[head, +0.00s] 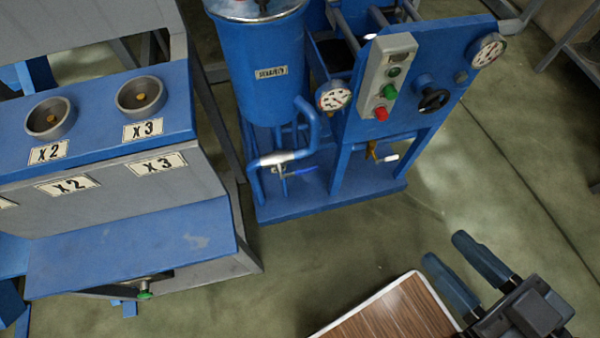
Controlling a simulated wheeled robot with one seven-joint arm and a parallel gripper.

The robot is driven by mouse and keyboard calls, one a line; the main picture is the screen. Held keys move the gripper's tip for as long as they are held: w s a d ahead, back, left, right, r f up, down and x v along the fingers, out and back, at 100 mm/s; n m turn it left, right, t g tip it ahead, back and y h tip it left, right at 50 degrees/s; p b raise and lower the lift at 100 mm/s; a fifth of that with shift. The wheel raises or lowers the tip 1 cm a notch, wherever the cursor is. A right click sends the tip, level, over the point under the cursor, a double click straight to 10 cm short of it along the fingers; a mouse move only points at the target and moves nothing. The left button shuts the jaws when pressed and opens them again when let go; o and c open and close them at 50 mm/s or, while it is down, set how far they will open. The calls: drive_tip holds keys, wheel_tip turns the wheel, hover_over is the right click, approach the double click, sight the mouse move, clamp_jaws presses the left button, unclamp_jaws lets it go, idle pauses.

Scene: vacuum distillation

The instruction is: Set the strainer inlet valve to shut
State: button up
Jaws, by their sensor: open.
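A blue cylindrical tank (262,75) with a small, hard-to-read label stands upright on a blue skid. Below it, a bent blue pipe carries a whitish fitting (277,159). A blue lever (300,171) sticks out just below and to the right of this fitting, roughly sideways. A second small valve (373,150), brassy with a pale handle, sits under the control panel to the right. No readable label shows which one is the strainer inlet valve. My gripper (447,249) is at lower right, open and empty, well apart from both valves.
The blue panel (345,125) bears gauges, a black handwheel (432,96) and a grey button box (388,75). A blue and grey bench (120,240) marked X2 and X3 stands left. A wood-topped surface (395,312) lies beside my gripper. Open floor lies between.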

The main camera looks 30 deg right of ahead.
drive_tip(key=shift+o, duration=0.2)
drive_tip(key=shift+o, duration=0.4)
drive_tip(key=shift+w+f, duration=0.1)
drive_tip(key=shift+f, duration=0.2)
drive_tip(key=m+t+h+b, duration=0.3)
drive_tip(key=m+h+b, duration=0.2)
drive_tip(key=m+b, duration=1.55)
approach(308, 172)
drive_tip(key=x, duration=0.4)
drive_tip(key=shift+w+d+r+b, duration=0.1)
drive_tip(key=shift+w+r+b, duration=0.1)
drive_tip(key=shift+w+b, duration=0.35)
drive_tip(key=shift+b+x, duration=0.3)
drive_tip(key=shift+x, duration=3.3)
drive_tip(key=shift+f, duration=0.15)
drive_tip(key=shift+c, duration=0.3)
clamp_jaws()
